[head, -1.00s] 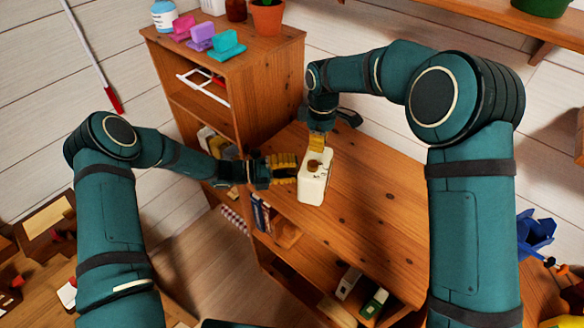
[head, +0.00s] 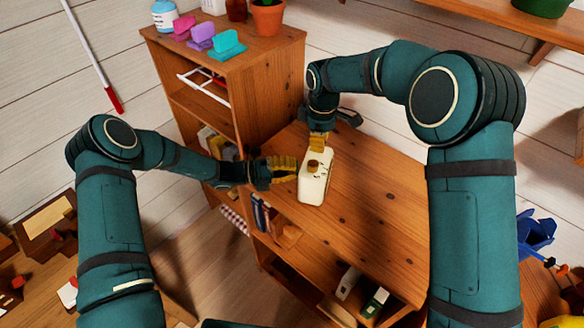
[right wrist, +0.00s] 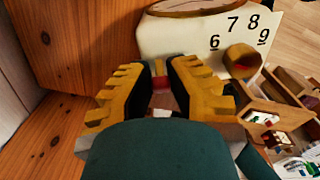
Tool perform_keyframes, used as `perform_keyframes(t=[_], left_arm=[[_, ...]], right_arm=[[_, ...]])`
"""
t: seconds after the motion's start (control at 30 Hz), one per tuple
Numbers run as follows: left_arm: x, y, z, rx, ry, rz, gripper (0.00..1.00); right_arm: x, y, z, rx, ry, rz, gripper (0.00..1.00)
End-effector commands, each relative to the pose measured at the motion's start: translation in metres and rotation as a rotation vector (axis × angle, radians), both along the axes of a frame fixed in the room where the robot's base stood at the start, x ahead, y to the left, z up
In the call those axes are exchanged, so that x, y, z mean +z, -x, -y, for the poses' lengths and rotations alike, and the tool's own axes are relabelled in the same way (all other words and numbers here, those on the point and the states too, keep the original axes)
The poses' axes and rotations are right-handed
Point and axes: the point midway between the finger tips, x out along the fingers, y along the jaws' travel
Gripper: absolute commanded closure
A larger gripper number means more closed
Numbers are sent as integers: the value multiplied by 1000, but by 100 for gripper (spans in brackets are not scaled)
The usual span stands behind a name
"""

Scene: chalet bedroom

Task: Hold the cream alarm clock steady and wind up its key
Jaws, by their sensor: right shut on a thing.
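The cream alarm clock (head: 313,188) is on the wooden shelf top, with a brown round knob (head: 313,164) on its upper side. Its numbered face (right wrist: 225,30) shows in the right wrist view, partly behind a finger. My right gripper (head: 318,141) is at the clock's far end, shut on the clock; the fingers (right wrist: 163,85) hide the exact contact. My left gripper (head: 284,169) is open just left of the clock, its yellow fingers pointing at the clock's side. I cannot tell whether it touches. The key cannot be made out for certain.
A tall wooden cabinet (head: 262,75) stands behind and left, with a plant pot (head: 267,17) and coloured items on top. The shelf top (head: 375,215) is clear to the right and in front of the clock. Several items sit on the lower shelf.

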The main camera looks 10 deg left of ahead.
Motion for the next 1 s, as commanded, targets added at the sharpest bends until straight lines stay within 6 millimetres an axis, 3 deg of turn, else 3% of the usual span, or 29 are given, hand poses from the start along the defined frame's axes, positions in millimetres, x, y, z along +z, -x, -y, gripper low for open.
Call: perform_keyframes(t=[0.6,1.0], left_arm=[[1,0,1,0,70,389,100],[1,0,1,1,83,468,100]], right_arm=[[-3,2,-1,2,1,-7,100],[-3,2,-1,2,1,-7,100]])
